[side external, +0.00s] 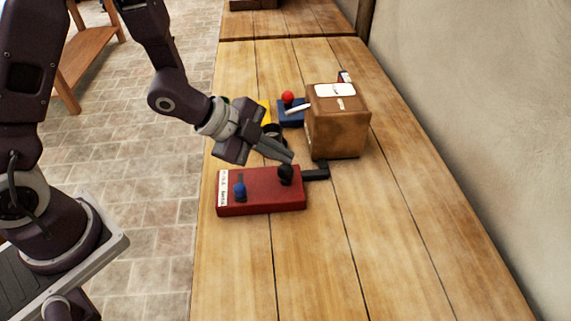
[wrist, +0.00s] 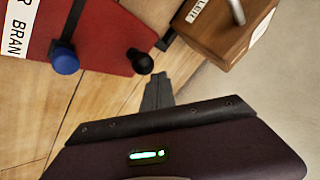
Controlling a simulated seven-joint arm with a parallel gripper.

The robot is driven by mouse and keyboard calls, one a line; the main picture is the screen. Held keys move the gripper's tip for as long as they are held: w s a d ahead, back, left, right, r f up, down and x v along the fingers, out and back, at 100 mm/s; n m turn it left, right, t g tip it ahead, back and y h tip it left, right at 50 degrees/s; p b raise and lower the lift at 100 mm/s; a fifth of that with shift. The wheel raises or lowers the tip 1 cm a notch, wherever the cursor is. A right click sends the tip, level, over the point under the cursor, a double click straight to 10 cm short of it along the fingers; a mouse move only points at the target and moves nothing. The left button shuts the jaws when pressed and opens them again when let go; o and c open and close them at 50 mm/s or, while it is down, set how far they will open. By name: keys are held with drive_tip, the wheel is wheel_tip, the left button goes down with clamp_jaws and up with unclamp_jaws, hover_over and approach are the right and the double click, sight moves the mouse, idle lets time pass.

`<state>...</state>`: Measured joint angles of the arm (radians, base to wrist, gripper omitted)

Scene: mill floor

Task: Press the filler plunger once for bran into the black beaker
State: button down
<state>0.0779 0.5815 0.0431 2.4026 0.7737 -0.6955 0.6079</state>
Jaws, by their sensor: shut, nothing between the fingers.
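A red box (side external: 262,202) lies on the wooden bench, with a blue knob (side external: 240,190) and a black knob (side external: 285,175) on it. In the wrist view its white label (wrist: 17,28) reads in part "R BRAN", nearer the blue knob (wrist: 65,60) than the black knob (wrist: 140,61). My gripper (side external: 290,158) is shut and empty, its tips close above the black knob; I cannot tell whether they touch. In the wrist view the closed fingers (wrist: 160,88) are just beside that knob. A dark round object (side external: 273,130), possibly the black beaker, is partly hidden behind my gripper.
A brown box (side external: 338,134) with a white top label stands behind and right of the red box. A blue item (side external: 290,117) with a red ball (side external: 288,97) and white lever sits behind my gripper. A black tab (side external: 316,174) juts out right. The front bench is clear.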

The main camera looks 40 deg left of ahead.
sight(281, 167)
drive_tip(key=shift+f, duration=1.05)
idle(0.9)
drive_tip(key=shift+r, duration=1.35)
drive_tip(key=shift+r, duration=0.1)
drive_tip(key=shift+r, duration=2.4)
